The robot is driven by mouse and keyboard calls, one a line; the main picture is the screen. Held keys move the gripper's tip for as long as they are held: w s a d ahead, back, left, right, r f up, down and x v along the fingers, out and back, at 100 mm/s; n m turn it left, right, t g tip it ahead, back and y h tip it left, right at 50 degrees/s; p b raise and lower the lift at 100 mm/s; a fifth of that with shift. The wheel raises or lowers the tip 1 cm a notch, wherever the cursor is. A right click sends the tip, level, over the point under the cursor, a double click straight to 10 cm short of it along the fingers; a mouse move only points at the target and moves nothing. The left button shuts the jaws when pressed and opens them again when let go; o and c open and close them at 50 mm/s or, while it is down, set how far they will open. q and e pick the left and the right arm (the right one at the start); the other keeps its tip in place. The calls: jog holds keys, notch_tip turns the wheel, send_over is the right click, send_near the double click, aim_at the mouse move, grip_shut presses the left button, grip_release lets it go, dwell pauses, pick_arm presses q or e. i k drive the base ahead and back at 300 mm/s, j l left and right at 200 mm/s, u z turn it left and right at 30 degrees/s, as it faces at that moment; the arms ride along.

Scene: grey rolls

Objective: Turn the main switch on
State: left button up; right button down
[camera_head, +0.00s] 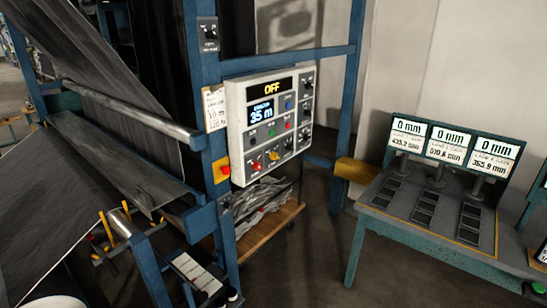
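A pale grey control box (236,96) is mounted on the blue frame in the middle of the view. The panel has several coloured buttons and black knobs, plus a red-and-yellow control (274,155) near the bottom. A small dark box with a knob (209,33) sits higher on the left post. The labels are too small to read, so I cannot tell which control is the main switch. Neither of my grippers is in view.
A red button on a yellow plate (224,171) is on the post left of the box. Blue posts (350,100) and grey sheet rolls (130,110) surround it. A wooden cart (262,232) stands below. A desk with three displays (440,142) is at right. Floor between is clear.

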aim_at(255, 165)
jog(key=i+l+u, duration=0.3)
jog(key=i+l, duration=0.6)
jog(key=i, duration=0.1)
